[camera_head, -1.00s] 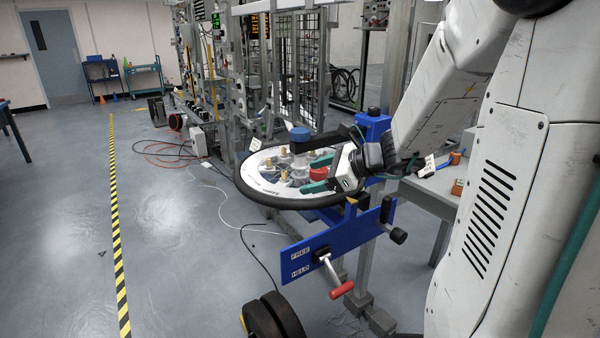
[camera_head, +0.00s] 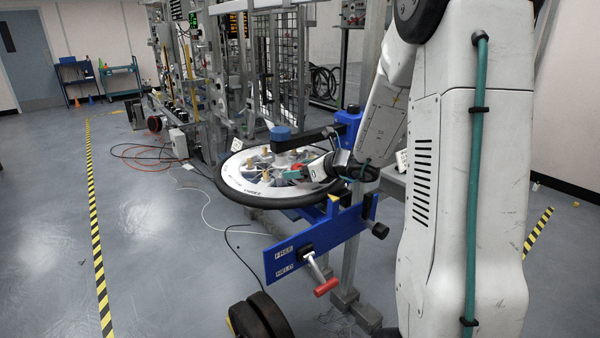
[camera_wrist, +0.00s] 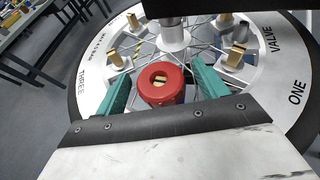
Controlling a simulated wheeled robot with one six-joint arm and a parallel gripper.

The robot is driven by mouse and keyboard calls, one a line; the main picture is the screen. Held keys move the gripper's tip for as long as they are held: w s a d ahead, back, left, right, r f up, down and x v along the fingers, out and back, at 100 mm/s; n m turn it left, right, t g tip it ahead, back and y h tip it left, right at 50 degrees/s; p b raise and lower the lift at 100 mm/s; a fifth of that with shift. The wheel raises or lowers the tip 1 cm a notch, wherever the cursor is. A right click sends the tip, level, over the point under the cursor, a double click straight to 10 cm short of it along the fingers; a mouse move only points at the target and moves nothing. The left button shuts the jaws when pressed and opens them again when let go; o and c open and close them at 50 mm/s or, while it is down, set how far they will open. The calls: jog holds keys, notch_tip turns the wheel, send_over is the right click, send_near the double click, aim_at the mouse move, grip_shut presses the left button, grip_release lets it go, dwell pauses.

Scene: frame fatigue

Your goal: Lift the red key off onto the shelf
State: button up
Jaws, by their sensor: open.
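The red key (camera_wrist: 163,84) is a round red cap with a central hole, on the spoked wheel (camera_wrist: 90,92). My gripper (camera_wrist: 160,66) is open, with one teal finger on each side of the key. I cannot tell whether the fingers touch it. In the head view my gripper (camera_head: 298,173) reaches over the right part of the wheel (camera_head: 240,180), and a bit of red shows between the fingers. I cannot make out the shelf for certain; a grey surface at the right is mostly hidden behind my arm.
A blue stand carries the wheel, with a FREE/HELD plate (camera_head: 320,245) and a red-handled lever (camera_head: 325,287). A black bar with a blue cap (camera_head: 281,133) crosses above the wheel. Brass posts (camera_wrist: 119,57) surround the key. Dark discs (camera_head: 262,318) stand below.

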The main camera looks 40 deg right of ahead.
jog(key=c, duration=1.1)
jog(key=shift+r, duration=0.1)
